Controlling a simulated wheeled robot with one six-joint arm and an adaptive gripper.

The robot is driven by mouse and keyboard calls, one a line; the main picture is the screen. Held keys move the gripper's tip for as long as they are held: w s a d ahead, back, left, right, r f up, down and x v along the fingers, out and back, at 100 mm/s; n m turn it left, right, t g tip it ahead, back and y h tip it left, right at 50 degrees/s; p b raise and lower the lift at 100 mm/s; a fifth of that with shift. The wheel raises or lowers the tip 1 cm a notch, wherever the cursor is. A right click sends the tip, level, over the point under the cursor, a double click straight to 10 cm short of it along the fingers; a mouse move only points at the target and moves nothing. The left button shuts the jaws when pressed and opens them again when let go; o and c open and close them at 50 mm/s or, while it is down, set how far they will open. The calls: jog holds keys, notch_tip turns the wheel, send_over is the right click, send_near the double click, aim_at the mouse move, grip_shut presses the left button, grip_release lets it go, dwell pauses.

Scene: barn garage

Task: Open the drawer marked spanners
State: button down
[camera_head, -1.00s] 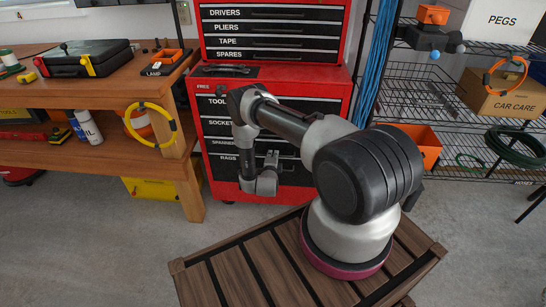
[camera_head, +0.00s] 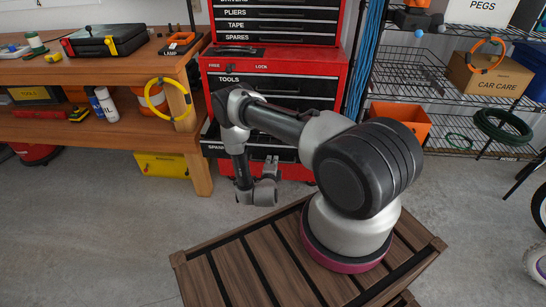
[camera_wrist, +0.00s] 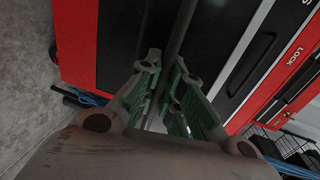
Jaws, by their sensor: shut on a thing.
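The spanners drawer (camera_head: 217,151) is in the red tool chest (camera_head: 333,107), in the head view. It stands out from the chest front, and a dark strip of its inside shows above its left end. My arm hides most of its front and label. My gripper (camera_head: 271,164) is at the drawer front, partly hidden by my own wrist. In the wrist view my gripper (camera_wrist: 167,75) has its green-padded fingers on either side of a dark bar, the drawer's handle (camera_wrist: 182,25), and is shut on it.
The tools drawer (camera_head: 275,84) above looks shut. A wooden workbench (camera_head: 135,134) stands close on the left, with a yellow ring (camera_head: 150,100) at its post. Wire shelves (camera_head: 400,75) stand on the right. The grey floor in front of the bench (camera_head: 90,220) is clear.

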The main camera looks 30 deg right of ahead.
jog(key=shift+f+v, duration=0.2)
jog(key=shift+v, duration=0.85)
jog(key=shift+f+v, duration=0.2)
jog(key=shift+v, duration=0.85)
jog(key=c, duration=1.6)
grip_release()
jog(key=shift+o, duration=0.2)
jog(key=shift+a, duration=0.1)
jog(key=v, duration=1.2)
jog(key=shift+f, duration=0.1)
